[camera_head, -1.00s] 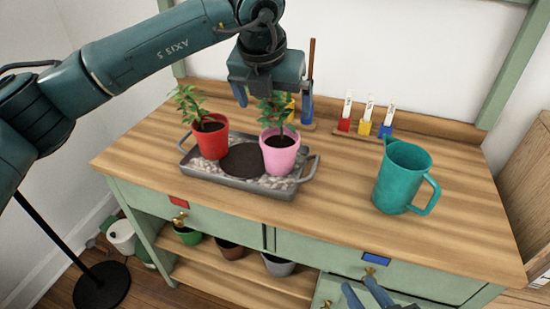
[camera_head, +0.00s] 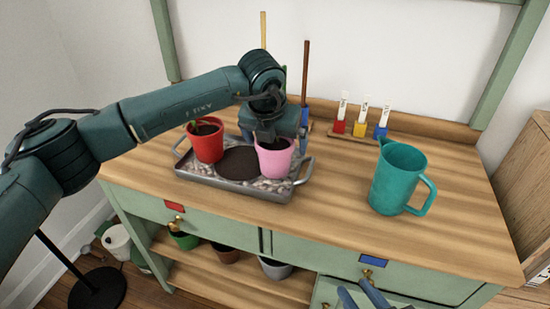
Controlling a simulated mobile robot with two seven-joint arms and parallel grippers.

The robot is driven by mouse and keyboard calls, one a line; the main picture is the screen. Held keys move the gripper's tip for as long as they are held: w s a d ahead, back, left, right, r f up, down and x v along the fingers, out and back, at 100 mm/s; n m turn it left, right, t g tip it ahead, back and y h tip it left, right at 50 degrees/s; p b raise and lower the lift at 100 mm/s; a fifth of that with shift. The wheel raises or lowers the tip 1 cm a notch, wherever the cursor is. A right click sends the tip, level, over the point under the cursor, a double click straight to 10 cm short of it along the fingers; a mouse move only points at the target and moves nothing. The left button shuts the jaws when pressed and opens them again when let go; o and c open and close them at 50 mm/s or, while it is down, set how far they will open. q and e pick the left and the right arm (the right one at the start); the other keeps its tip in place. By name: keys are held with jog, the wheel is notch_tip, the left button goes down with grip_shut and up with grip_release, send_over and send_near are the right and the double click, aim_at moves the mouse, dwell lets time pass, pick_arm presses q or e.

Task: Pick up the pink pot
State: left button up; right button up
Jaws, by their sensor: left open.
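The pink pot (camera_head: 274,162) stands upright at the right end of a grey metal tray (camera_head: 238,186) on the wooden bench. My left gripper (camera_head: 274,135) is open, right over the pot, with its fingers at either side of the pot's upper part. Its body hides the pot's plant. I cannot tell whether the fingers touch the pot. My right gripper (camera_head: 358,292) is at the bottom edge, in front of the bench, with its two fingers apart and empty.
A red pot (camera_head: 208,146) stands at the tray's left end, partly behind my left arm. A teal watering can (camera_head: 397,182) stands to the right. Coloured tubes (camera_head: 361,120) stand behind. The bench between tray and can is clear.

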pick_arm(q)
jog(key=shift+c, duration=0.5)
jog(key=shift+r, duration=0.1)
jog(key=c, duration=1.6)
